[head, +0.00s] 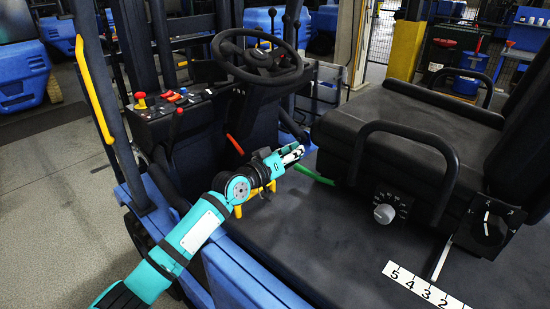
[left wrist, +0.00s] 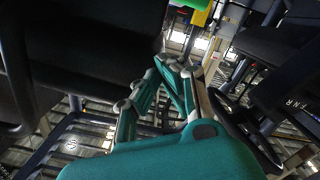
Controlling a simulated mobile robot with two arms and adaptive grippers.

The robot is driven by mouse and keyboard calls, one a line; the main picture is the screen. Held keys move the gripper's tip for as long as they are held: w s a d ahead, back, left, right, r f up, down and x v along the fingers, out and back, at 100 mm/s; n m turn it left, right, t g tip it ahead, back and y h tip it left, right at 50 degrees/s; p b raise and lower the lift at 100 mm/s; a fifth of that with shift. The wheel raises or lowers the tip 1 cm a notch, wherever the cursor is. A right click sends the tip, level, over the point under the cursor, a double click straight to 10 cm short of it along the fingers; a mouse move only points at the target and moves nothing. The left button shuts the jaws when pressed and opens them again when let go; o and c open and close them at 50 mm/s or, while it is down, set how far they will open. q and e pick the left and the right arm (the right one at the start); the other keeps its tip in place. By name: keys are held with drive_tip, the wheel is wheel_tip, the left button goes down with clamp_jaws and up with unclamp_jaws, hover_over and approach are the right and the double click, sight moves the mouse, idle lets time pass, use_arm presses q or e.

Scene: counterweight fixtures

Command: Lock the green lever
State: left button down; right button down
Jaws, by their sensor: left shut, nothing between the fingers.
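The green lever (head: 313,175) is a thin bar low on the vehicle floor, between the steering column and the seat base. It slants down to the right, and its far right end meets the dark area by the seat. My right gripper is not in view.
A steering wheel (head: 258,62) stands behind the gripper. A red lever (head: 235,144) is to its left, and a yellow part (head: 238,211) lies beneath my forearm. The black seat (head: 410,130) with a grey dial (head: 384,214) is at right. The floor in front is clear.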

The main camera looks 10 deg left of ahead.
use_arm(q)
drive_tip(key=b+v, duration=0.1)
drive_tip(key=v, duration=0.8)
drive_tip(key=shift+s+f, duration=0.2)
drive_tip(key=shift+f, duration=0.2)
drive_tip(key=shift+w, duration=0.1)
drive_tip(key=shift+f, duration=0.1)
